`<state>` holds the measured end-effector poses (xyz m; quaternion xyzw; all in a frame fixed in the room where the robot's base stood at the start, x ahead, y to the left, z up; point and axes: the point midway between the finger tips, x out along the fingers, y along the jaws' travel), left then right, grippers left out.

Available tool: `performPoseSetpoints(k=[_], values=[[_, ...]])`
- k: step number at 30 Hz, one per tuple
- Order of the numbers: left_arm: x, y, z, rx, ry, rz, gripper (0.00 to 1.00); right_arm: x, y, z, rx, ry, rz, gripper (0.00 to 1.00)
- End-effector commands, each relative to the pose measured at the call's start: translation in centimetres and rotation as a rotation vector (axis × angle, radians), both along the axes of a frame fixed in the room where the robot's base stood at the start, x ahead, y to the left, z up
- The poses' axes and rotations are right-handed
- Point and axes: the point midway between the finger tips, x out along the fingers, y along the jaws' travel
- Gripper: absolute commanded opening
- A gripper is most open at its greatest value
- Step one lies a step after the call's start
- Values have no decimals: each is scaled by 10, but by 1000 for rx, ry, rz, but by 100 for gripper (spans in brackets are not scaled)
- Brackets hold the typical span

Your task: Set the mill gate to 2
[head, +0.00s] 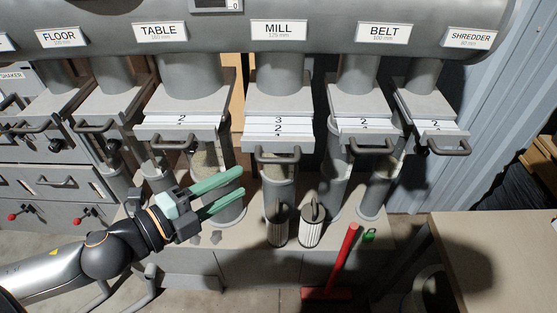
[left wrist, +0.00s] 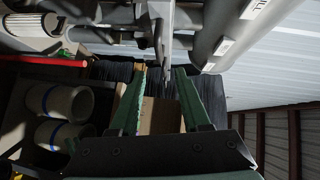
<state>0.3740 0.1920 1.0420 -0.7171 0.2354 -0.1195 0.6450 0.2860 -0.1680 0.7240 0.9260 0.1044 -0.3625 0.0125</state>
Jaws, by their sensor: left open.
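The mill gate (head: 278,132) is the pale sliding plate under the MILL sign (head: 279,30). It shows a 3 with a 2 below it, and its grey handle (head: 278,154) sticks out at the front. My left gripper (head: 241,181) has green fingers and is open and empty. In the head view it is below and to the left of the mill handle, apart from it. In the left wrist view its fingers (left wrist: 159,72) are spread, with a grey bar beyond them that I cannot identify. My right gripper is not in view.
Similar gates stand under the TABLE sign (head: 160,32) and the BELT sign (head: 383,33), both showing a 2. Clear tubes hang below the gates. Two ribbed filters (head: 312,232) and a red-handled tool (head: 344,248) stand below. A bench (head: 500,235) is at the right.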

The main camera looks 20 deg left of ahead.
Motion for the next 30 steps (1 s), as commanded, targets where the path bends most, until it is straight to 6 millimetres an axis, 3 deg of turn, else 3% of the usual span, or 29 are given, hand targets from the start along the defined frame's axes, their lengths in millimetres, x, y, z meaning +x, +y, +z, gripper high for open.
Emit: performPoseSetpoints(k=[23, 30], values=[[37, -19, -9, 4, -1, 2, 47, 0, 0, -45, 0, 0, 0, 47], [52, -27, -9, 1, 0, 7, 47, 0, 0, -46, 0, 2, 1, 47]])
